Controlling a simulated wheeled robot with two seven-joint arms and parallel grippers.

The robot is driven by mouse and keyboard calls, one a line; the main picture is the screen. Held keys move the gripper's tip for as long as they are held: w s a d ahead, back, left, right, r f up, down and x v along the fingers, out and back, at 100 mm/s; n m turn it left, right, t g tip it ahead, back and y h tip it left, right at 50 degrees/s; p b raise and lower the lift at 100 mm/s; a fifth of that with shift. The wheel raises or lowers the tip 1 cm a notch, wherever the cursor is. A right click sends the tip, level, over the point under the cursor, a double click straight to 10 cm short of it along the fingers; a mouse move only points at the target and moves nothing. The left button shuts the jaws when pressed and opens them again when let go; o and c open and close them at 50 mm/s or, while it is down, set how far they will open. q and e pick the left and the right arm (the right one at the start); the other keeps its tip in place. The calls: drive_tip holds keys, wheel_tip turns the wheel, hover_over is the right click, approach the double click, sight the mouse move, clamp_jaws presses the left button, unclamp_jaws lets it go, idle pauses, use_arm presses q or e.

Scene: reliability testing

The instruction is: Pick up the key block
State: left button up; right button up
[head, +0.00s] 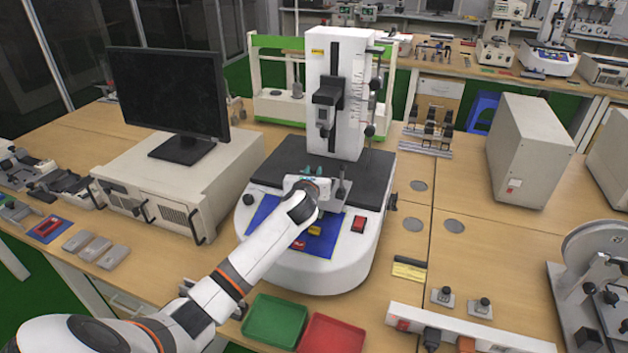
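My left arm reaches in from the lower left to the white testing machine (340,110) in the middle of the head view. My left gripper (312,180) is over the machine's dark platform (275,170), in front of its column. A small teal piece (313,171) shows just beyond the gripper; I cannot tell if it is the key block or whether the gripper touches it. The wrist hides the fingers, so their opening does not show. A grey fixture (338,192) is right beside the gripper. My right gripper is out of view.
A monitor (170,92) on a beige case (150,175) stands left of the machine. A green tray (275,321) and a red tray (332,335) lie at the front edge. A power strip (460,335) is at the front right. The table right of the machine is partly clear.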

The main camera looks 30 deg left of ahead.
use_arm(q)
clamp_jaws()
